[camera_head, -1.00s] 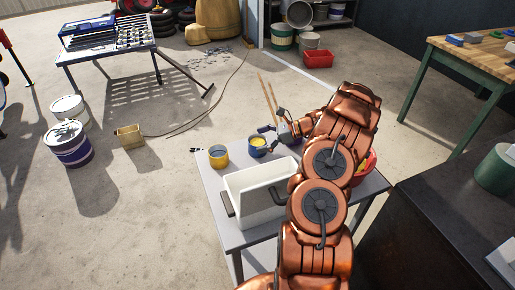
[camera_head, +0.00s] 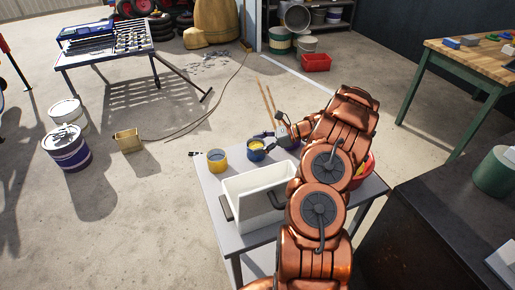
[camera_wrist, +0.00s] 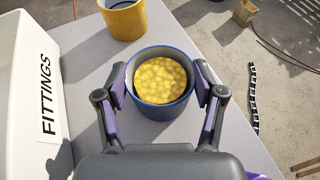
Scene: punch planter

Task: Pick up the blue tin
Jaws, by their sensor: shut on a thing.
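The blue tin (camera_wrist: 160,114) is a round open tin with yellow contents, upright in the middle of the wrist view. My gripper (camera_wrist: 161,84) is shut on it, with one finger against each side of its wall. In the head view the blue tin (camera_head: 256,155) is at the far side of the grey table, and my gripper (camera_head: 264,142) is around it. Whether its base touches the table cannot be told.
A yellow tin (camera_head: 216,167) stands left of the blue tin. A white bin (camera_head: 256,199) marked FITTINGS stands on the small grey table (camera_head: 238,241) near it. A red container (camera_head: 363,172) is partly hidden behind my arm.

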